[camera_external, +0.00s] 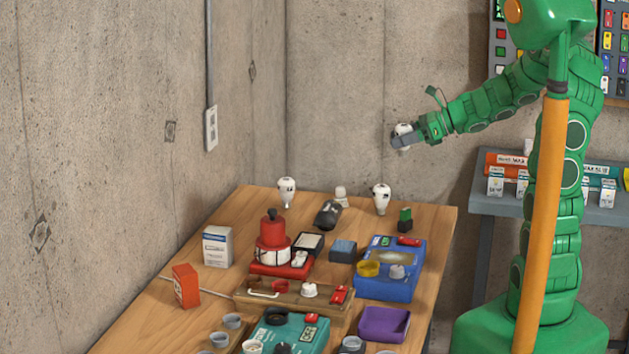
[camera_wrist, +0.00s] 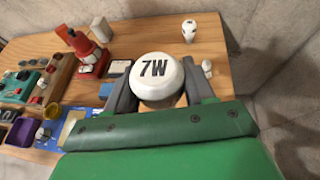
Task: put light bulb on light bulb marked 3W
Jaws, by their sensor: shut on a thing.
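My gripper (camera_external: 404,137) is raised above and beyond the back right of the table, shut on a white bulb (camera_external: 402,129). In the wrist view the held bulb (camera_wrist: 156,78) shows "7W" on its round end, between the two dark fingers (camera_wrist: 155,95). A white bulb (camera_external: 287,191) with a dark marking stands upright at the table's back left. Another white bulb (camera_external: 381,198) with a dark marking stands at the back right. Their markings are too small to read.
The wooden table (camera_external: 225,295) holds a small white item (camera_external: 341,195), a black object (camera_external: 328,214), a red device (camera_external: 273,240), a blue box (camera_external: 388,285) and a purple tray (camera_external: 383,325). A concrete wall (camera_external: 340,80) stands behind. A grey shelf (camera_external: 550,203) is at right.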

